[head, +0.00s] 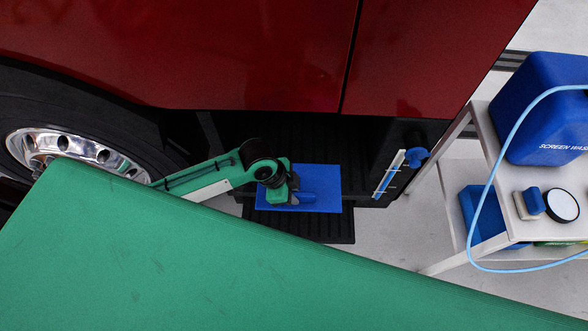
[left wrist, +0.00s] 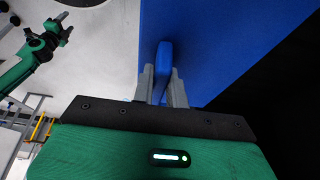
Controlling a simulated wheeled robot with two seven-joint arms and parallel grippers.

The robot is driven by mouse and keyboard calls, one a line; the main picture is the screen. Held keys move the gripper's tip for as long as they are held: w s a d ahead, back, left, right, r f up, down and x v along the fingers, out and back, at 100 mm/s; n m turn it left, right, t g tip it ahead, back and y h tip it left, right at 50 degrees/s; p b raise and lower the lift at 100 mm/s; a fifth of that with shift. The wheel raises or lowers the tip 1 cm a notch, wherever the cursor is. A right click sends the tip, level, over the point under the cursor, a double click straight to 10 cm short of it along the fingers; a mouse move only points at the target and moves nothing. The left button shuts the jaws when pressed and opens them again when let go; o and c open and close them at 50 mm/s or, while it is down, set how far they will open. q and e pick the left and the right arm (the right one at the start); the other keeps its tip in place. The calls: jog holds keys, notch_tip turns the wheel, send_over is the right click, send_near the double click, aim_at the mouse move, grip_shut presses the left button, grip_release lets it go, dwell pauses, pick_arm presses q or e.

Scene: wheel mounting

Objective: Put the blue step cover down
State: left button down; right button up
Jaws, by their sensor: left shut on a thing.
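The blue step cover (head: 325,180) is a flat blue plate with a raised handle, over the black ribbed step below the red truck body. My left gripper (head: 293,193) is over the plate's left half. In the left wrist view the left gripper's grey fingers (left wrist: 162,88) are shut on the cover's upright blue handle (left wrist: 165,58), with the blue plate (left wrist: 215,40) beyond. I cannot tell whether the plate touches the step. My right gripper (left wrist: 62,28) shows small at upper left in the left wrist view, its fingers apart and empty.
The black step (head: 315,229) shows beside and below the cover. A chrome-hubbed wheel (head: 75,150) is at left. At right a white trolley (head: 485,130) carries a blue screen wash can (head: 545,105) and a light blue hose (head: 490,180). My green body fills the foreground.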

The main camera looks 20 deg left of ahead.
pick_arm(q)
jog(key=p, duration=0.2)
send_near(300, 173)
jog(key=x, duration=0.5)
jog(key=shift+f, duration=0.1)
jog(key=shift+w+f, duration=0.2)
jog(key=shift+f, duration=1)
notch_tip(300, 173, down, 2)
jog(key=shift+p, duration=0.4)
notch_tip(300, 173, down, 2)
jog(key=shift+f+p, duration=0.1)
jog(key=shift+p, duration=0.3)
jog(key=shift+w+f, duration=0.15)
jog(key=shift+f, duration=0.2)
pick_arm(e)
notch_tip(300, 173, up, 4)
jog(key=shift+a+r, duration=0.1)
jog(key=shift+r, duration=0.1)
pick_arm(q)
jog(key=shift+a, duration=0.1)
